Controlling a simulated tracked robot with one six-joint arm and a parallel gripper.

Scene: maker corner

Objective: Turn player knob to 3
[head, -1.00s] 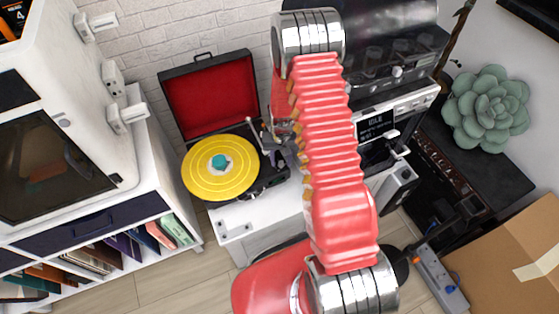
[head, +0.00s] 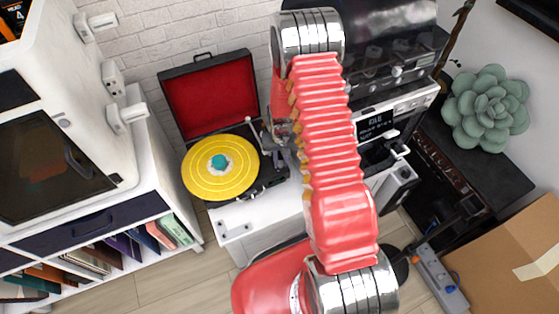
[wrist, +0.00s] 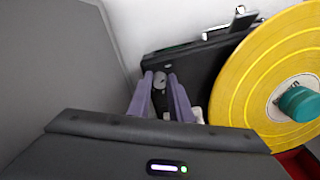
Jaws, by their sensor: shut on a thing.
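The record player (head: 264,181) is an open black case with a red-lined lid (head: 210,95), standing on a white surface. A yellow record (head: 212,180) with a teal centre lies on it; the record also fills the right of the wrist view (wrist: 255,75). My gripper (wrist: 162,84) is at the player's right edge, its two purple-grey fingers shut on a small dark grey knob (wrist: 160,80). In the head view my gripper (head: 280,160) is partly covered by my arm. The knob's markings cannot be read.
A coffee machine (head: 375,125) with a display reading "IDLE" stands right of my arm. A white printer-like cabinet (head: 60,110) stands at the left. A green succulent (head: 487,108), a power strip (head: 438,275) and a cardboard box (head: 515,260) are at the right.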

